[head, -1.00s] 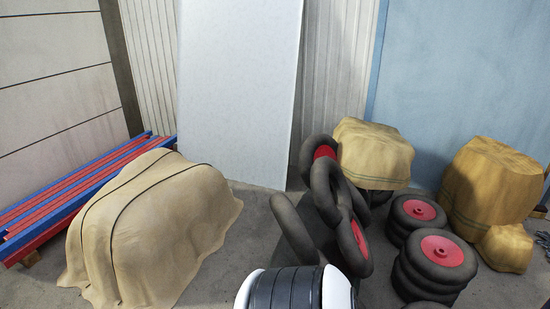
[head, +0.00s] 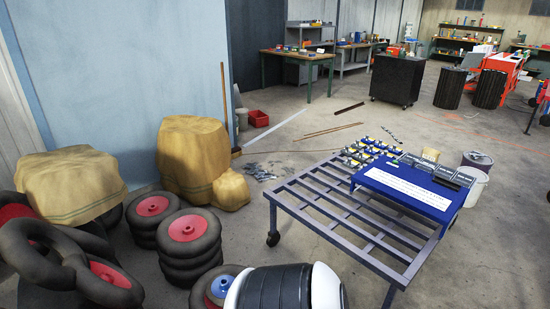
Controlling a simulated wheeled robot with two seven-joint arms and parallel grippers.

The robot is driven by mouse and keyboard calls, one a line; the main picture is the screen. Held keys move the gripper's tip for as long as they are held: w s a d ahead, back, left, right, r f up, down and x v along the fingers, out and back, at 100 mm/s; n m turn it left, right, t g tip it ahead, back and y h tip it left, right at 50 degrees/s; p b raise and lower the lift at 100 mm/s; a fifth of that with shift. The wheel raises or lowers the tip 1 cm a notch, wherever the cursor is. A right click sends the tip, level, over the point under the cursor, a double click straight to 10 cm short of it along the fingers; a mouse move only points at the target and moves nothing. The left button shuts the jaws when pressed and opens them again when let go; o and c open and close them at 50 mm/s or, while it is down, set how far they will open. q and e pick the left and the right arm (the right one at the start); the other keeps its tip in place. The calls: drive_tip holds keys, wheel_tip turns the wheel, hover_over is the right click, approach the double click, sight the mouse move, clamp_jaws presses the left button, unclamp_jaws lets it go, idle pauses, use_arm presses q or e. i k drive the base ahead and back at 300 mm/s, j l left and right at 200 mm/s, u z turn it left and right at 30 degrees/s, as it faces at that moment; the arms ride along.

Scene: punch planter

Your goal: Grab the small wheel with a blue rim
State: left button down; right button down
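A small wheel with a blue rim (head: 221,286) and a dark tyre lies at the bottom of the head view, in front of a stack of red-rimmed wheels. My own black and white arm part, just right of it, covers some of it. The stacked wheels (head: 189,228) have red rims, and more red-rimmed wheels (head: 152,206) stand behind and to the left. Neither of my grippers shows in the head view.
A wheeled metal frame cart (head: 320,222) with a blue panel (head: 408,187) stands to the right. Covered bundles (head: 190,155) are by the blue wall. A workbench (head: 300,54) and a black cabinet (head: 397,79) are farther back. Open floor lies between.

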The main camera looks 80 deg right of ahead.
sight(217, 291)
drive_tip(key=z, duration=2.05)
drive_tip(key=l+z, duration=0.15)
drive_tip(key=l, duration=0.25)
